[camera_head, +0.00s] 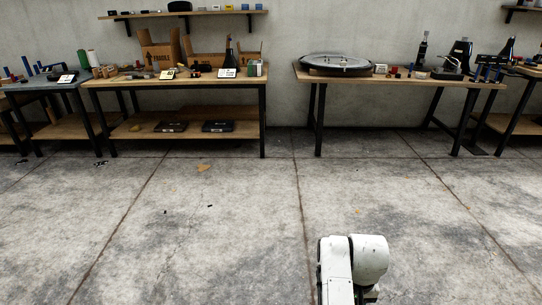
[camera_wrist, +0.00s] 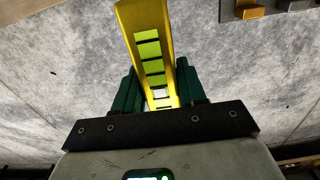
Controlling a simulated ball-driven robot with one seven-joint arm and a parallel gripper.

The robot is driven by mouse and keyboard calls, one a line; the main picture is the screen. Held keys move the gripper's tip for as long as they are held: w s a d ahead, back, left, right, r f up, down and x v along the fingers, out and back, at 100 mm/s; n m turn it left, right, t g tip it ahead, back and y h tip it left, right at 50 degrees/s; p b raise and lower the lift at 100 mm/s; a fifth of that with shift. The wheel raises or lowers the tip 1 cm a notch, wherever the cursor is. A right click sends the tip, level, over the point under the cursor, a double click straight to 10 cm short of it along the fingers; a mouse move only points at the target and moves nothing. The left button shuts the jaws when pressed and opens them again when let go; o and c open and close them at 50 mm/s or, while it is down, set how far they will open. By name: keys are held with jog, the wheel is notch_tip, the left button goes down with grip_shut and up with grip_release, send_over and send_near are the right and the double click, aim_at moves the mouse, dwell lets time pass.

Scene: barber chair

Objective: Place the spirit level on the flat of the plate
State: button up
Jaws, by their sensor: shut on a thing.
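The spirit level (camera_wrist: 148,40) is a long yellow bar with bright green windows, seen in the wrist view. My gripper (camera_wrist: 157,85) is shut on it, with a dark green finger on either side. The bar points away from my gripper, towards the top of that view, over grey floor. In the head view, a large round grey plate with a dark rim (camera_head: 337,62), which looks like the task's plate, lies on the right-hand table, well away from my arm. My gripper and the level do not show in the head view.
The right-hand table (camera_head: 310,77) also bears small parts and dark tools to the right of the plate. A wooden workbench (camera_head: 120,83) with boxes and tools stands to its left. Concrete floor (camera_head: 230,215) lies open before the tables, with a few small scraps.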

jog(key=s+a+r+p, duration=0.1)
jog(key=s+r+p, duration=0.3)
jog(key=r+p, duration=0.3)
jog(key=s+a+r+n+p, duration=0.1)
jog(key=s+r+p, duration=0.3)
jog(key=r+p, duration=0.3)
jog(key=p, duration=0.3)
jog(key=shift+s+r, duration=0.15)
jog(key=shift+s, duration=0.15)
jog(key=shift+d, duration=0.15)
